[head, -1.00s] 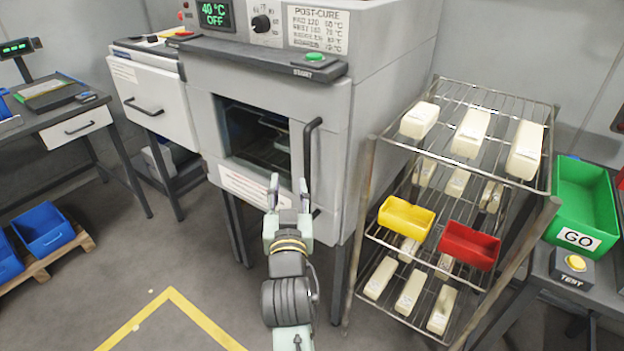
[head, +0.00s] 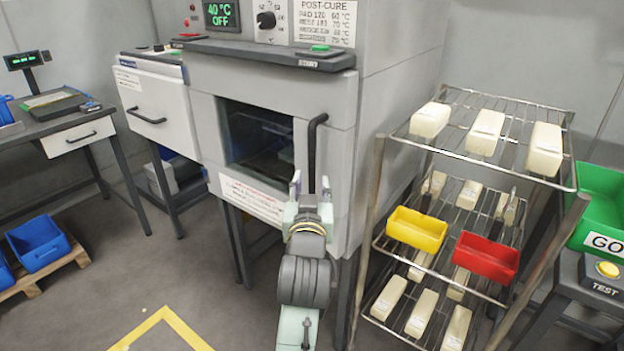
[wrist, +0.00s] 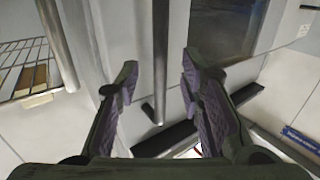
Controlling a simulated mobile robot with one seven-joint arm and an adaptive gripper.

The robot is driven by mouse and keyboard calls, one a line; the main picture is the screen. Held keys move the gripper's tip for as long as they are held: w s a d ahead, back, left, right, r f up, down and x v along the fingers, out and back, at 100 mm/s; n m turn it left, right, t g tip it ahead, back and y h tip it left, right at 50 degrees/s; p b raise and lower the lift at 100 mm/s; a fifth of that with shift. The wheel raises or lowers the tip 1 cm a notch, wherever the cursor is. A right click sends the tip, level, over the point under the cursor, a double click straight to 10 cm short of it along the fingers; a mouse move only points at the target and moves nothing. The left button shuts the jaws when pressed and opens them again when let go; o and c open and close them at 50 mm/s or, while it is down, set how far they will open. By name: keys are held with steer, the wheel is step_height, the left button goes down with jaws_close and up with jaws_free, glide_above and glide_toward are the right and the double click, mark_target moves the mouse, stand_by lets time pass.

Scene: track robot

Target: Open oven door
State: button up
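The grey oven door (head: 338,185) has a dark window (head: 255,135) and appears closed. Its black vertical handle (head: 312,150) is on the right side of the door. My gripper (head: 311,186) is in front of the handle's lower part, and its fingers hide some of it. In the wrist view my gripper (wrist: 158,82) is open and empty. The handle (wrist: 160,50) shows there as a dark bar in line with the gap between the fingers. Its lower end stops near the fingertips; I cannot tell whether either finger touches it.
A wire rack (head: 375,215) with pale blocks, a yellow bin (head: 416,229) and a red bin (head: 486,257) stands close to the oven's right. A white drawer unit (head: 155,108) stands on its left.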

mark_target(312, 172)
steer(key=w, duration=0.3)
steer(key=w+p, duration=0.1)
steer(key=w, duration=0.2)
steer(key=shift+d+r, duration=0.1)
steer(key=shift+r, duration=0.1)
steer(key=shift+c, duration=0.2)
jaws_close()
stand_by(0.4)
